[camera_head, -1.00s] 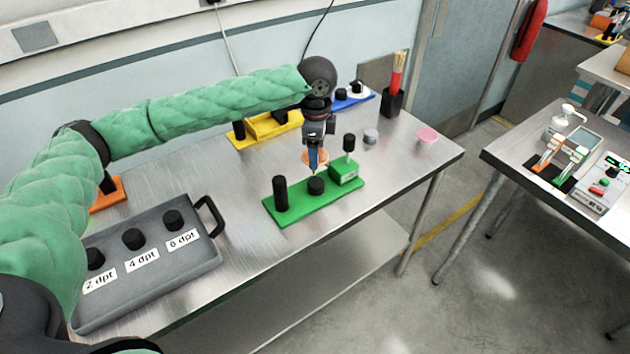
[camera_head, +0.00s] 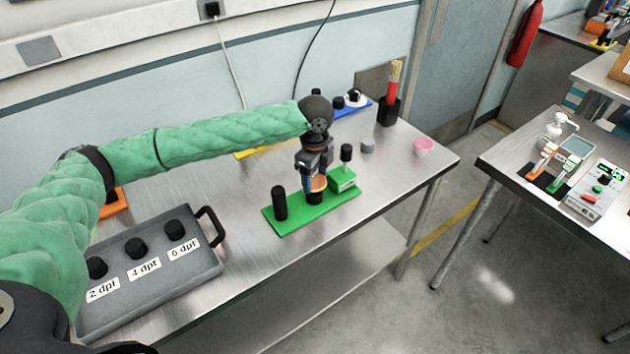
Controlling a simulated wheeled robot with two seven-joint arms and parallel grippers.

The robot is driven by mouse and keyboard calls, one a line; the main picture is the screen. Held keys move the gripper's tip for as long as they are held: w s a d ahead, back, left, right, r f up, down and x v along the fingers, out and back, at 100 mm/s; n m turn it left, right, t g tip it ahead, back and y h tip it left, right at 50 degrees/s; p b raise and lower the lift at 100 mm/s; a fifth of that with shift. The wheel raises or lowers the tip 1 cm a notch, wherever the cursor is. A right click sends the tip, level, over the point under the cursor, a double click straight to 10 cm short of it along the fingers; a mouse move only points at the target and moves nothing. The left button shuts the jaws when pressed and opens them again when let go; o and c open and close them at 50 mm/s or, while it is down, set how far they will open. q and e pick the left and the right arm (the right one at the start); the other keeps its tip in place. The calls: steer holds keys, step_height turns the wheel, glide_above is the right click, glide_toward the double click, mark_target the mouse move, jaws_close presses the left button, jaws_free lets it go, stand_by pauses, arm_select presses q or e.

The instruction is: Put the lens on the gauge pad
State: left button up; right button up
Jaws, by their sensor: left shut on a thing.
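My left gripper (camera_head: 311,187) points down over the green gauge (camera_head: 287,217) and is shut on a peach-orange round piece, which looks like the lens (camera_head: 319,183). The lens is just above or touching the short black round pad (camera_head: 315,198) in the middle of the green base; I cannot tell which. A tall black post (camera_head: 279,203) stands left of the pad, and a green block (camera_head: 343,179) with a black knob stands right of it. The gripper hides part of the lens. My right gripper is not in view.
A grey tray (camera_head: 205,262) with black knobs labelled in dpt lies at the front left. A yellow fixture (camera_head: 252,152) is partly behind my arm.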

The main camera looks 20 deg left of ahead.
mark_target(315, 181)
arm_select(q)
steer(key=shift+f+p, duration=0.35)
steer(key=shift+f, duration=1.2)
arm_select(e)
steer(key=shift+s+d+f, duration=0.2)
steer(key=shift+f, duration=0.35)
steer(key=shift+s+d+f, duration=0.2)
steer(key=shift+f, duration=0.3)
arm_select(q)
steer(key=o, duration=0.9)
steer(key=shift+f, duration=0.1)
steer(key=shift+o, duration=0.2)
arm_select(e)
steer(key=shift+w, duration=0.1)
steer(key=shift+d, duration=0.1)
arm_select(q)
steer(key=shift+r, duration=0.25)
steer(key=shift+r+b, duration=0.3)
steer(key=shift+r, duration=0.05)
step_height(315, 181, up, 11)
steer(key=b, duration=0.3)
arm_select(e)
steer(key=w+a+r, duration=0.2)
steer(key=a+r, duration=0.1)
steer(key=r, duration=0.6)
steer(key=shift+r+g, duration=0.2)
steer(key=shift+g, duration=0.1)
arm_select(q)
steer(key=shift+s, duration=0.1)
